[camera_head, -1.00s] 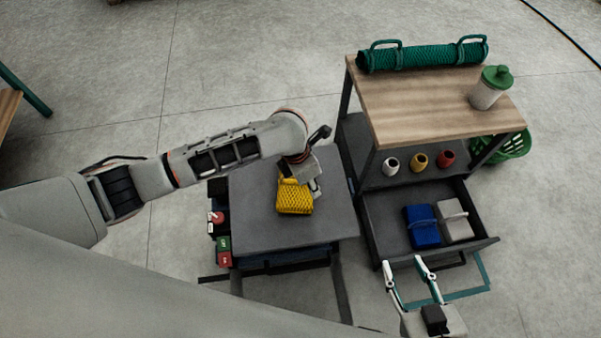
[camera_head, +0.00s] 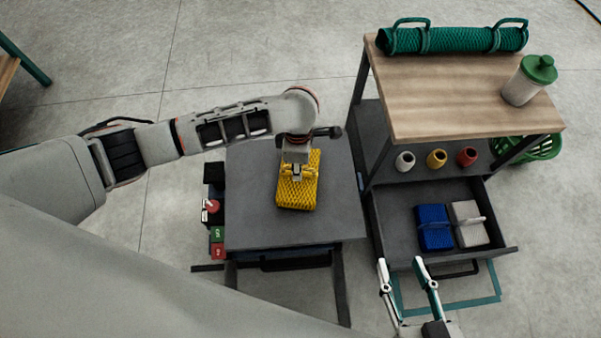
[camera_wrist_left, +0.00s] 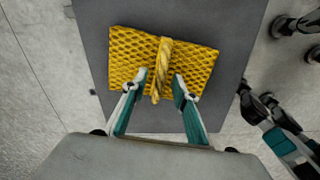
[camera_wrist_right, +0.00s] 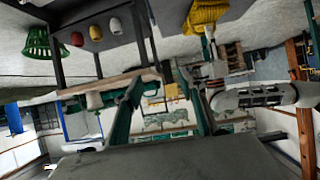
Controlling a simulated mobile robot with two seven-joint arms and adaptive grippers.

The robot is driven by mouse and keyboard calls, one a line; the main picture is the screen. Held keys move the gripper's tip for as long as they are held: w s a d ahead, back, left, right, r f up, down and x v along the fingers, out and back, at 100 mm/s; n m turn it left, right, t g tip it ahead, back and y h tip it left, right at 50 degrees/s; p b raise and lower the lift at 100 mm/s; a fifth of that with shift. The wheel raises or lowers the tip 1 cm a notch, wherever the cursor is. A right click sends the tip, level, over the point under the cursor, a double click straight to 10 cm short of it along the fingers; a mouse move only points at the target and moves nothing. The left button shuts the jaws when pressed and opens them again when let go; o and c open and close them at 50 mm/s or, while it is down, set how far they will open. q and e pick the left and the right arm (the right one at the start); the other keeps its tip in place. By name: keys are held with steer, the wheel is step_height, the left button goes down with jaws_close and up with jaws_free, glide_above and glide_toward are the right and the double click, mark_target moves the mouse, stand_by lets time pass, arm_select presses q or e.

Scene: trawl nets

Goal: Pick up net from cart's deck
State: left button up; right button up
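A yellow net bundle (camera_head: 297,195) lies on the cart's grey deck (camera_head: 250,215). In the left wrist view, the net (camera_wrist_left: 205,62) has a twisted yellow rope handle (camera_wrist_left: 161,68) across its middle. My left gripper (camera_head: 298,174) is over the net, pointing down at it. In the left wrist view, its fingers (camera_wrist_left: 154,84) are apart, one on each side of the handle, with a gap to it. Whether they touch the net is unclear. My right gripper (camera_head: 399,262) is open and empty in front of the drawer. The yellow net also shows in the right wrist view (camera_wrist_right: 205,14).
Right of the cart stands a wooden-topped bench (camera_head: 450,100) with a green net roll (camera_head: 455,40) and a green-lidded jar (camera_head: 529,82). Its open drawer (camera_head: 395,225) holds blue (camera_head: 434,228) and grey (camera_head: 467,222) bundles. A red button (camera_head: 211,206) sits on the cart's left side.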

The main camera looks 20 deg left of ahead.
arm_select(q)
steer(key=shift+f, duration=0.7)
steer(key=shift+w+r, duration=0.1)
steer(key=shift+r, duration=0.1)
steer(key=c, duration=0.8)
jaws_close()
arm_select(e)
steer(key=shift+w+a+r, duration=0.1)
steer(key=shift+w+r, duration=0.3)
steer(key=shift+r, duration=0.2)
